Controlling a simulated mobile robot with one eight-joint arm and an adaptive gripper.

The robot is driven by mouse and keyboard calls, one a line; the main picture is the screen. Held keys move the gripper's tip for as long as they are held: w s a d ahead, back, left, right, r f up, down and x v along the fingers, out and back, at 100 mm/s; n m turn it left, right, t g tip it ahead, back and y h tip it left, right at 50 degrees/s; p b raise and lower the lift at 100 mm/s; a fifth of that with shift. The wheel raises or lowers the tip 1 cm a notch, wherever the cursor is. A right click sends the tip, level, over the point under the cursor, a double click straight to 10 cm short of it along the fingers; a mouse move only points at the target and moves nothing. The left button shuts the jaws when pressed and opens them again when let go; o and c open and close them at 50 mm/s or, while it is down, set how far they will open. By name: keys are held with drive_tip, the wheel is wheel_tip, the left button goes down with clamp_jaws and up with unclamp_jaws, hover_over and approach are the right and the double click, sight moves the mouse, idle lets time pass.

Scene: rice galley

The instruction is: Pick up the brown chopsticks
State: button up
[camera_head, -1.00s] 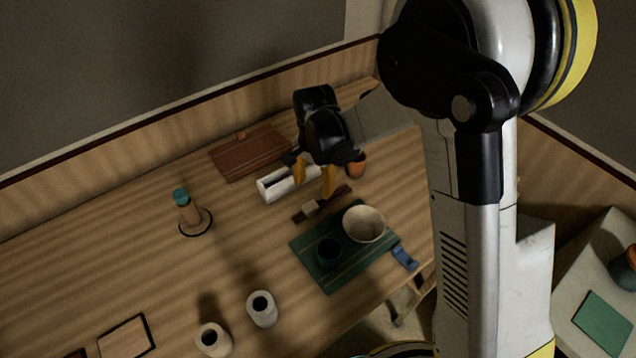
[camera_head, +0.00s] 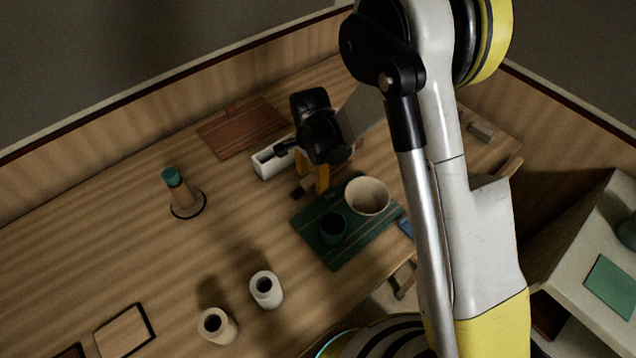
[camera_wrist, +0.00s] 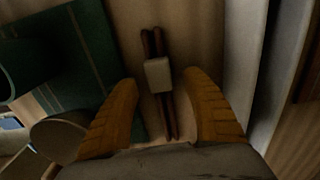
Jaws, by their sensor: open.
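The brown chopsticks (camera_wrist: 158,100) lie on the wooden table in the wrist view, with a pale block-shaped piece (camera_wrist: 158,74) around or across their middle. My gripper (camera_wrist: 162,108) is open, with one orange finger on each side of the chopsticks. I cannot tell how high the fingertips are above the table. In the head view my gripper (camera_head: 312,182) is over the table and hides most of the chopsticks; a dark end (camera_head: 298,193) shows beside the fingers.
A green mat (camera_head: 345,262) with a pale bowl (camera_head: 367,195) and a dark green cup (camera_head: 333,228) lies close by. A white holder (camera_head: 262,166) stands on the other side. Two white cylinders (camera_head: 266,290) stand toward the front.

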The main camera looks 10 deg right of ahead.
drive_tip(key=shift+f, duration=0.6)
drive_tip(key=shift+r, duration=0.1)
drive_tip(key=c, duration=1.2)
drive_tip(key=shift+r, duration=0.15)
clamp_jaws()
drive_tip(key=shift+r+p, duration=0.35)
drive_tip(key=shift+r, duration=0.05)
drive_tip(key=r+p, duration=0.1)
drive_tip(key=r, duration=0.1)
drive_tip(key=d+r+p, duration=0.1)
drive_tip(key=r, duration=0.1)
drive_tip(key=d+r+p, duration=0.3)
drive_tip(key=d+r, duration=0.3)
drive_tip(key=d, duration=0.4)
drive_tip(key=shift+s+d+p, duration=0.25)
drive_tip(key=shift+d+p, duration=0.1)
